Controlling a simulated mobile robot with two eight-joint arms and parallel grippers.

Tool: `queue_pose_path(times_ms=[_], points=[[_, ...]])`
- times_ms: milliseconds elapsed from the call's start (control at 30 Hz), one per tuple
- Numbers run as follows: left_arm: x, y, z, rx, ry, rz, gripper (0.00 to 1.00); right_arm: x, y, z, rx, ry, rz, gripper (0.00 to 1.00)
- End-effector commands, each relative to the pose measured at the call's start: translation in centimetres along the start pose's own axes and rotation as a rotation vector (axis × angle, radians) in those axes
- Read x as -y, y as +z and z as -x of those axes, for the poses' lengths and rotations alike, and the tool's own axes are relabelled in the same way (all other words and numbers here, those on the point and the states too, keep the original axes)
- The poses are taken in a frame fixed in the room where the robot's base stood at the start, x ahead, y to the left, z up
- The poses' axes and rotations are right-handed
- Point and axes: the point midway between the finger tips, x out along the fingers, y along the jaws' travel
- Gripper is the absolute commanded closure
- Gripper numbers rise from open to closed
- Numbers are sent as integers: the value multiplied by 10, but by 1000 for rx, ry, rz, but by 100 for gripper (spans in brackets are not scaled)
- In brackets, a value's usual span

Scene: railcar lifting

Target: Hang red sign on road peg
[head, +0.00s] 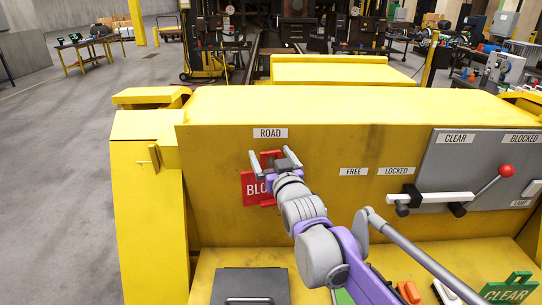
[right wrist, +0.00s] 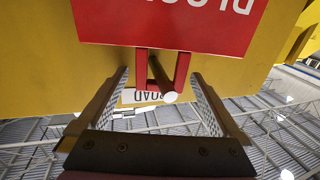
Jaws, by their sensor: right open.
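The red sign (head: 252,189), lettered "BLO..." with the rest covered by my arm, is at the yellow panel just below the ROAD label (head: 270,133). In the right wrist view the sign (right wrist: 180,25) appears upside down, and its red loop handle (right wrist: 141,70) goes around the road peg (right wrist: 160,80). The peg's pale end pokes out through the loop. My right gripper (head: 274,160) is open at the loop. Its fingers stand apart on either side of the handle and peg in the wrist view (right wrist: 160,95), without visible contact. My left gripper is not in view.
A grey board (head: 450,160) with a white lever bar and red-knobbed handle is to the right on the panel. A green CLEAR sign (head: 507,292) lies at the lower right. A grey box (head: 250,286) sits on the yellow ledge below.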

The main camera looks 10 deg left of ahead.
Motion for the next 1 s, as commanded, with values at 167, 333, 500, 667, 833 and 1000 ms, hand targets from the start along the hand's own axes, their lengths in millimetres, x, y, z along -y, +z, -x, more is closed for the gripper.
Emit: queue_pose_path(times_ms=[167,333,500,667,833,1000], points=[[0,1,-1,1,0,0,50,0,0,6,0,0,0,0],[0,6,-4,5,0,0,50,0,2,32,1,0,0,0],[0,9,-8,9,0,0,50,0,1,66,1,0,0,0],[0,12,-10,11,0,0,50,0,1,91,0,0,0,0],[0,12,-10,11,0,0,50,0,1,106,1,1,0,0],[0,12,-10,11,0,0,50,-20,22,124,74,41,-1,0]])
